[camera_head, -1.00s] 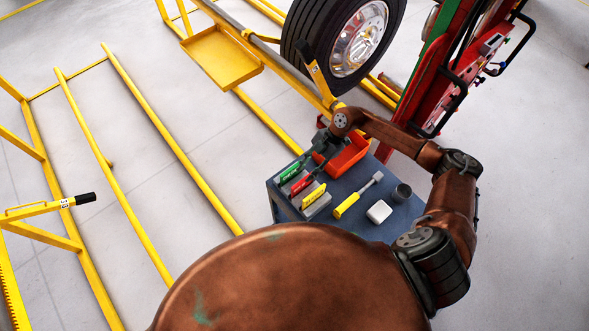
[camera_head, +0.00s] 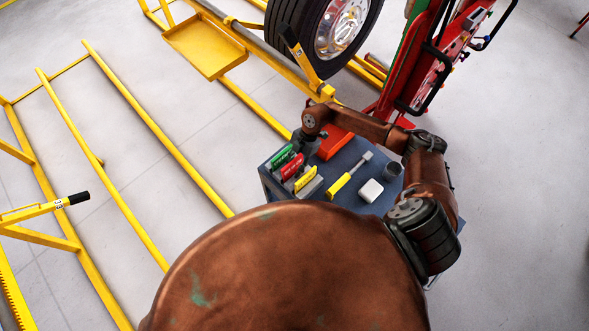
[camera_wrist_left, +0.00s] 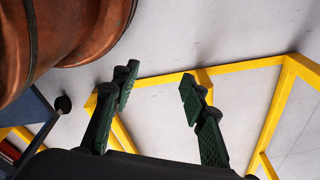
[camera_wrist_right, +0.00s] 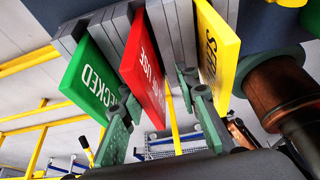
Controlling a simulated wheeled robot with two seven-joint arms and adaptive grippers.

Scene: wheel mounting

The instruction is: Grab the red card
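The red card (camera_head: 292,166) stands in a grey holder on the blue table top, between the green card (camera_head: 281,158) and the yellow card (camera_head: 306,179). My right gripper (camera_head: 300,143) is low at the far side of the cards. In the right wrist view the red card (camera_wrist_right: 145,75) extends between the two open fingers of the right gripper (camera_wrist_right: 158,100). The green card (camera_wrist_right: 95,80) is to its left and the yellow card (camera_wrist_right: 215,50) to its right. I cannot tell whether a finger touches a card. My left gripper (camera_wrist_left: 160,88) is open and empty, away from the table.
A red bin (camera_head: 335,142), a yellow-handled tool (camera_head: 348,176), a white block (camera_head: 370,190) and a dark cup (camera_head: 392,170) share the table (camera_head: 350,153). A large wheel (camera_head: 322,35) and yellow frame rails (camera_head: 150,120) stand beyond it. Grey floor is clear at right.

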